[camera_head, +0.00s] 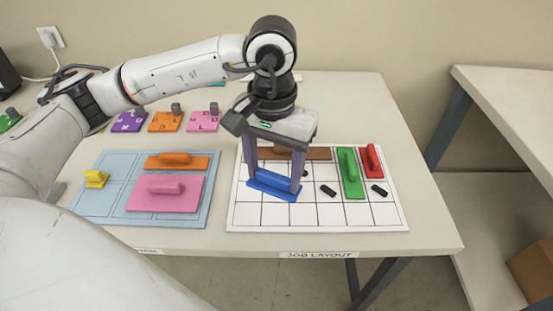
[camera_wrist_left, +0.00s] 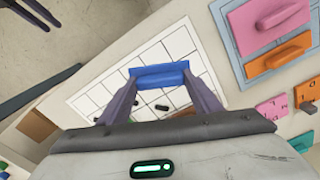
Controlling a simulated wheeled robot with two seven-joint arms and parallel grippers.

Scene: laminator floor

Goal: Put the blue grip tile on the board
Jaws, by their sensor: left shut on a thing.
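The blue grip tile (camera_head: 274,185) is between the fingers of my left gripper (camera_head: 275,180), which is shut on it. It is over the left part of the white gridded board (camera_head: 320,216), and I cannot tell whether it touches the board. In the left wrist view the blue tile (camera_wrist_left: 160,76) spans the fingertips of the left gripper (camera_wrist_left: 162,84), with the board's grid (camera_wrist_left: 178,42) behind it. The board also bears a brown tile (camera_head: 318,153), a green tile (camera_head: 351,180), a red tile (camera_head: 372,160) and small black pieces (camera_head: 328,190).
A light blue tray (camera_head: 117,160) left of the board holds a pink tile (camera_head: 166,200), an orange tile (camera_head: 190,162) and a yellow piece (camera_head: 96,179). Purple (camera_head: 129,122), orange (camera_head: 165,122) and pink (camera_head: 202,122) lettered tiles lie behind. Another table (camera_head: 510,100) stands at right.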

